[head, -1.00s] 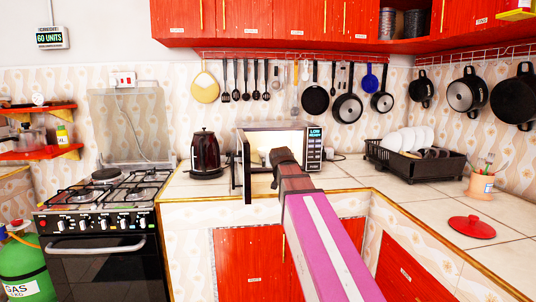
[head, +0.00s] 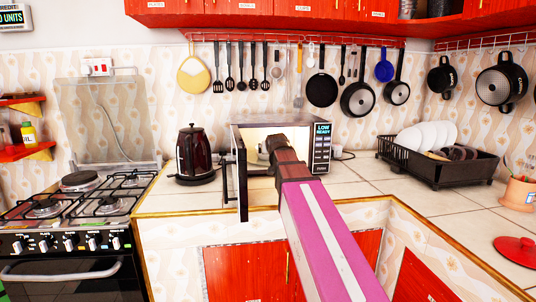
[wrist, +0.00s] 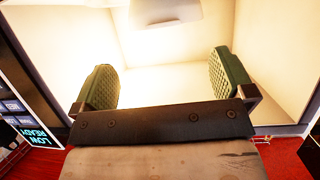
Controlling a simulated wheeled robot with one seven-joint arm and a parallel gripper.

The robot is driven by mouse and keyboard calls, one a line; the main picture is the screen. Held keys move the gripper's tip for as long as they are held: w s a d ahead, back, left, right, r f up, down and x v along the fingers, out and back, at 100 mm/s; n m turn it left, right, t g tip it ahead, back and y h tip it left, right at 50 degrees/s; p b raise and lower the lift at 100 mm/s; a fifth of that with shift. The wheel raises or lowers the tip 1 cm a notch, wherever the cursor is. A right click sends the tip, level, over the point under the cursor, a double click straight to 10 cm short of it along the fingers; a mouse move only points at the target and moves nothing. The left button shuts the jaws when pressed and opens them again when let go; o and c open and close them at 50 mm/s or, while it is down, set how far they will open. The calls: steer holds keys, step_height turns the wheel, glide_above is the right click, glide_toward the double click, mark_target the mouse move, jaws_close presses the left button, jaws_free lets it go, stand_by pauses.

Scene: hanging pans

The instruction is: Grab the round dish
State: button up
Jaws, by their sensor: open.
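My gripper (head: 278,143) is at the front of the open microwave (head: 322,150) on the counter, pointing inside. In the wrist view my gripper (wrist: 166,74) is open, its two green padded fingers wide apart with nothing between them, facing the bright, pale interior. A pale, smooth object (wrist: 166,12) with a rounded edge is cut off at the top of the wrist view, beyond the fingertips; I cannot tell for sure whether it is the round dish. In the head view my arm hides much of the microwave's inside.
The microwave door (head: 242,180) stands open at the left of my gripper. A dark kettle (head: 194,155) is left of it. White plates (head: 428,135) stand in a black rack (head: 440,172) at the right. A red lid (head: 518,250) lies on the right counter. Pans hang above.

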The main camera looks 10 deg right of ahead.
steer(key=x, duration=0.9)
steer(key=shift+w+a+f, duration=0.1)
steer(key=shift+a, duration=0.15)
steer(key=c, duration=1.5)
steer(key=shift+c, duration=0.6)
